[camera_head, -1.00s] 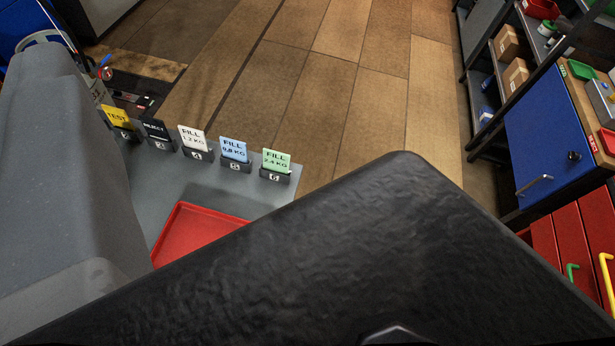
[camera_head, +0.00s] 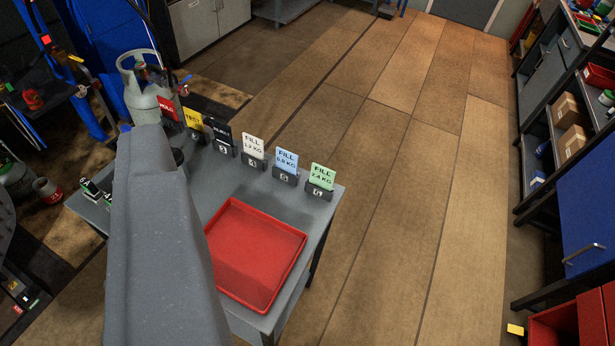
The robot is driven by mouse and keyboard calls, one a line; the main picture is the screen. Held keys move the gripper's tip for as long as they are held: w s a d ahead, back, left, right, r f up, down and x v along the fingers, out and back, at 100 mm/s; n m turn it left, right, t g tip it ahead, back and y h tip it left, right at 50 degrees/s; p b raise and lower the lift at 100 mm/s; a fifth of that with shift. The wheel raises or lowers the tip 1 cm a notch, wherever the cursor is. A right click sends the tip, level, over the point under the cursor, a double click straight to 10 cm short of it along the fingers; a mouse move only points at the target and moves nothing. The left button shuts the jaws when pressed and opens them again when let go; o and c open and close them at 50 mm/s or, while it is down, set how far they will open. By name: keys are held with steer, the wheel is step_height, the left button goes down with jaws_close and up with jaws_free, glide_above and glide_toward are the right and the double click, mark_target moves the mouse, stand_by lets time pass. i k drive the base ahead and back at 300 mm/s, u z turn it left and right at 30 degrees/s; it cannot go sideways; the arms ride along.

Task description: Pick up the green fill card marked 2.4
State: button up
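The green fill card (camera_head: 322,176) reads "FILL 2.4 KG". It stands upright in a small dark holder (camera_head: 318,191) at the right end of a row of cards, near the corner of a grey table (camera_head: 318,222). Nothing covers the card. My gripper's fingers do not show in this view. A grey arm link of mine crosses the lower left.
Blue (camera_head: 286,161), white (camera_head: 253,146), black (camera_head: 219,130), yellow (camera_head: 193,117) and red (camera_head: 168,108) cards stand left of the green one. A red tray (camera_head: 255,250) lies in front of them. Open wooden floor (camera_head: 400,220) lies right of the table. Shelves (camera_head: 550,130) stand far right.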

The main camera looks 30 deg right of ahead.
mark_target(322, 177)
steer(key=i, duration=0.85)
steer(key=z, duration=0.1)
